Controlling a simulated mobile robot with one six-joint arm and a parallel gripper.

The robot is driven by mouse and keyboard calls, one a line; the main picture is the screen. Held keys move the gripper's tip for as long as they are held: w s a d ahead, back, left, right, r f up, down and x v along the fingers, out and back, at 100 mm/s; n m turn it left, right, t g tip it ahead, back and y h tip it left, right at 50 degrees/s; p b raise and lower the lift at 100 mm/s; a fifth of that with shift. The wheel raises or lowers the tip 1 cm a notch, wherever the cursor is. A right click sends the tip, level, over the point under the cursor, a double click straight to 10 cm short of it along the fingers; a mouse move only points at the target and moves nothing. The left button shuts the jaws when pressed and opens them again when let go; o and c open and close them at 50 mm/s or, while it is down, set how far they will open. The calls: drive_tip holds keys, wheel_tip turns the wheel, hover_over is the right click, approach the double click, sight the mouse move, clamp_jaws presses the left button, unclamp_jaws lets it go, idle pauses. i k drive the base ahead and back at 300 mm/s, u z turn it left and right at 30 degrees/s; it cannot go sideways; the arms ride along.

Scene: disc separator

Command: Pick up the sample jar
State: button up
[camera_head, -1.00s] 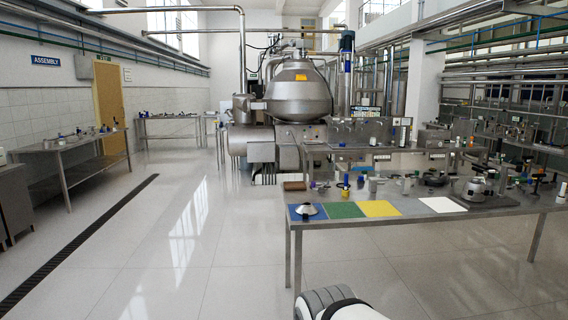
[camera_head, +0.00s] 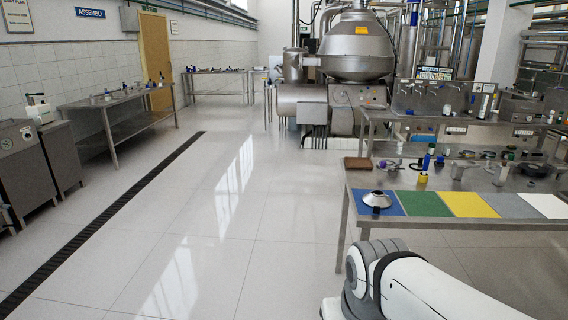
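I cannot tell for sure which item is the sample jar. A small upright item with a yellow base (camera_head: 423,178) and a dark blue upper part stands on the near steel workbench (camera_head: 352,206), behind the coloured mats. Several other small metal and dark parts stand to its right, too small to identify. A grey metal cone (camera_head: 377,199) sits on the blue mat (camera_head: 392,209). Part of my white arm shows at the bottom right, in front of the bench. My gripper is out of view.
Green (camera_head: 424,204), yellow (camera_head: 470,204) and pale mats line the bench's front. A brown block (camera_head: 357,163) lies at its back left corner. A side bench (camera_head: 128,97) stands along the left wall. The floor (camera_head: 215,200) between is clear, with a dark drain strip (camera_head: 95,215).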

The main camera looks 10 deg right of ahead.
sight(446, 109)
drive_tip(key=u, duration=0.05)
drive_tip(key=i, duration=6.15)
drive_tip(key=z, duration=2.9)
drive_tip(key=i, duration=1.3)
